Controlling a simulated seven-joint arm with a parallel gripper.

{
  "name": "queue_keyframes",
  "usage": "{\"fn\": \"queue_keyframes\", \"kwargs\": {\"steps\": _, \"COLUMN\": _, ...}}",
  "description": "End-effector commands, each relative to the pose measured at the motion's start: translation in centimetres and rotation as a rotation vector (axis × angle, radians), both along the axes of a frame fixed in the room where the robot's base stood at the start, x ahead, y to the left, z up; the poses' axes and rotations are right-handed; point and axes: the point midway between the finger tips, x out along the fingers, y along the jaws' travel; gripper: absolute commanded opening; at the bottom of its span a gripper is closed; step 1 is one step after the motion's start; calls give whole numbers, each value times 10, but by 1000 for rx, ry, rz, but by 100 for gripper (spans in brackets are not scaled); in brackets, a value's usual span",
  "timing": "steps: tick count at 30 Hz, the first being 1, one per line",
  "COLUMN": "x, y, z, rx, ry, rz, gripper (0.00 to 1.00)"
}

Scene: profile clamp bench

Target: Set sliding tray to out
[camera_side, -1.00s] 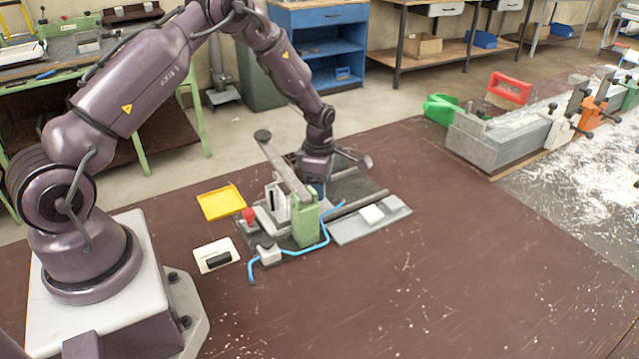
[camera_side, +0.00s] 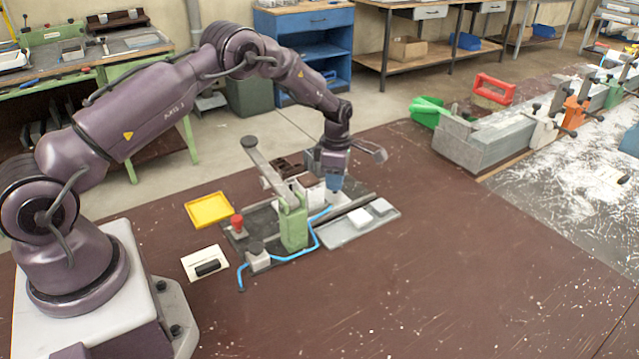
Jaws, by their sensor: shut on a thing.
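The clamp fixture stands on the brown bench, with a green post (camera_side: 293,226) and a long grey lever (camera_side: 262,163) raised at a slant. The sliding tray's light grey end (camera_side: 341,198) shows low at the fixture's right side, behind the green post. My gripper (camera_side: 335,184) points down with blue fingertips and is shut on this end of the tray. The exact grip is small and partly hidden by the fingers. A white block (camera_side: 309,190) sits between the post and my gripper. The post hides part of the tray.
A blue hose (camera_side: 313,238) runs in front. The bench's right front is clear.

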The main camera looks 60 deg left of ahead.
Motion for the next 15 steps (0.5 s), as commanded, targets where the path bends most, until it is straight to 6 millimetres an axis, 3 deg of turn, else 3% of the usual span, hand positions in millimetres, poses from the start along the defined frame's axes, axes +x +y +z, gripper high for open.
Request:
{"fn": "queue_keyframes", "kwargs": {"steps": 6, "x": 27, "y": 5, "z": -2, "rx": 6, "ry": -1, "rz": 6, "gripper": 0}}
{"fn": "queue_keyframes", "kwargs": {"steps": 15, "x": 52, "y": 5, "z": -2, "rx": 8, "ry": 0, "rz": 4, "gripper": 0}}
